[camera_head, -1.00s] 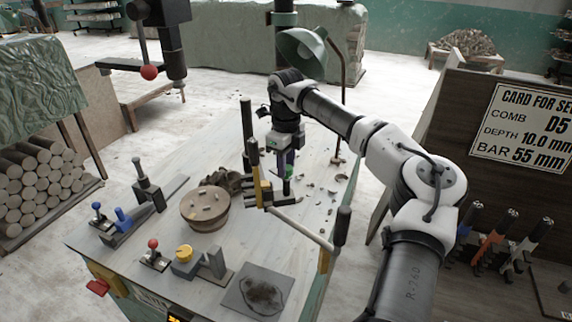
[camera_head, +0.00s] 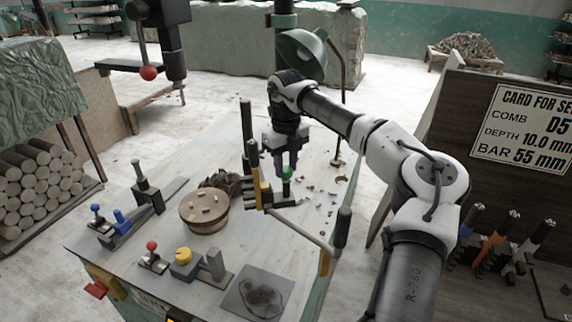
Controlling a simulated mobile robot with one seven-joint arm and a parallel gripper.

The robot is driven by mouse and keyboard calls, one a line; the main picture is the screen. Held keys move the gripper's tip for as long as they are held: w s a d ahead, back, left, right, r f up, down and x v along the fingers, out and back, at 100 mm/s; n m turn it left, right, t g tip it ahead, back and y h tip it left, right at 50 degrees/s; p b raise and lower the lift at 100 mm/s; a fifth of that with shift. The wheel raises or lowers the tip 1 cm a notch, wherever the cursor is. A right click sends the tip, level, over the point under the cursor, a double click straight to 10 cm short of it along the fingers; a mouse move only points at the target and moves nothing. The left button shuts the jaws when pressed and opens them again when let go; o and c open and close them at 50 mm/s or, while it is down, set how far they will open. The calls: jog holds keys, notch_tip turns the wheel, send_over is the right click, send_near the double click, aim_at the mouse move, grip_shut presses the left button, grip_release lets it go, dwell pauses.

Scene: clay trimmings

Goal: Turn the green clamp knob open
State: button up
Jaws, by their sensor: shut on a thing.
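The green clamp knob (camera_head: 288,174) sits near the far right part of the workbench, just right of an upright post with a yellow section. My gripper (camera_head: 285,170) points down over it from behind, shut on the green knob. How far the knob is turned cannot be told at this size.
The workbench (camera_head: 160,228) carries a round wooden disc (camera_head: 204,209), red, blue and yellow knobs on fixtures, and a dark flat slab (camera_head: 258,293). A long bar with black handles crosses close in front of my gripper. A green lamp (camera_head: 301,52) stands behind my wrist. Clay scraps lie to the right.

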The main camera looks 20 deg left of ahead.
aim_at(286, 168)
jog(key=o, duration=1)
jog(key=shift+r, duration=0.1)
notch_tip(286, 168, up, 14)
jog(key=shift+f+b, duration=0.15)
jog(key=shift+b, duration=0.85)
